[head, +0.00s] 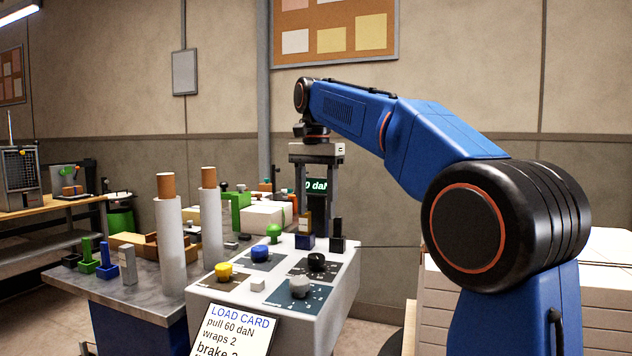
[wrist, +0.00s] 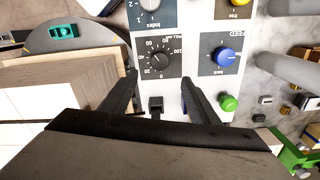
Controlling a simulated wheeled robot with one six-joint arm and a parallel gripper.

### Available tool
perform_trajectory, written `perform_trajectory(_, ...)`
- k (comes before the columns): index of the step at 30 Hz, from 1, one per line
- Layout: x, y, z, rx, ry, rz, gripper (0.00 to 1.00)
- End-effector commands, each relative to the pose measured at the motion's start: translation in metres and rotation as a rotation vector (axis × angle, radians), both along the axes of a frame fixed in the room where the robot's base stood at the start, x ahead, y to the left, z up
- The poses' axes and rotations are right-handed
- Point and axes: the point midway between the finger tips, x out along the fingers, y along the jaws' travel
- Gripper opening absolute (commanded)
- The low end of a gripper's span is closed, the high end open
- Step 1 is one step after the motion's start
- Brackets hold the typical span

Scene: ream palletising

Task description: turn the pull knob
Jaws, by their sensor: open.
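The pull knob (wrist: 160,61) is a round black knob on a dark plate with a printed scale from 0 to 100, in the wrist view. In the head view this black knob (head: 316,262) sits at the right of the sloped console. My gripper (wrist: 158,78) is open, with one dark finger either side of the knob's near side and nothing held. In the head view my gripper (head: 316,208) points down above the back of the console, apart from the knob. The knob's exact pointer setting is too small to tell.
Blue feed (wrist: 224,57), yellow (head: 224,271) and pale grey (head: 300,286) knobs and a green button (wrist: 229,103) share the console. A load card (head: 236,330) reads pull 60 daN. White rolls (head: 171,245) stand left. Boxes (head: 605,300) are stacked right.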

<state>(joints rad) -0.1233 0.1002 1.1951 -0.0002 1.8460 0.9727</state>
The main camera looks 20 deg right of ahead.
Motion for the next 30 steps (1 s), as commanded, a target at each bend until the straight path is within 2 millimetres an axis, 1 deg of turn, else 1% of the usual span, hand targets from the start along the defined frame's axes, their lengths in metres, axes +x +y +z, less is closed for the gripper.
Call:
perform_trajectory(1,0.001,0.0,0.01,0.0,-0.004,0.0,0.56)
perform_trajectory(3,0.001,0.0,0.022,0.0,-0.004,0.0,0.56)
perform_trajectory(6,0.001,0.0,0.036,0.0,-0.001,0.0,0.56)
perform_trajectory(9,0.001,0.0,0.047,0.001,-0.002,0.0,0.56)
perform_trajectory(12,0.001,0.0,0.054,0.001,-0.002,0.0,0.56)
perform_trajectory(17,0.0,0.0,0.058,0.0,0.0,0.0,0.56)
perform_trajectory(26,-0.001,0.0,0.058,0.0,-0.001,0.002,0.56)
perform_trajectory(30,-0.011,-0.004,0.053,0.002,-0.016,0.027,0.56)
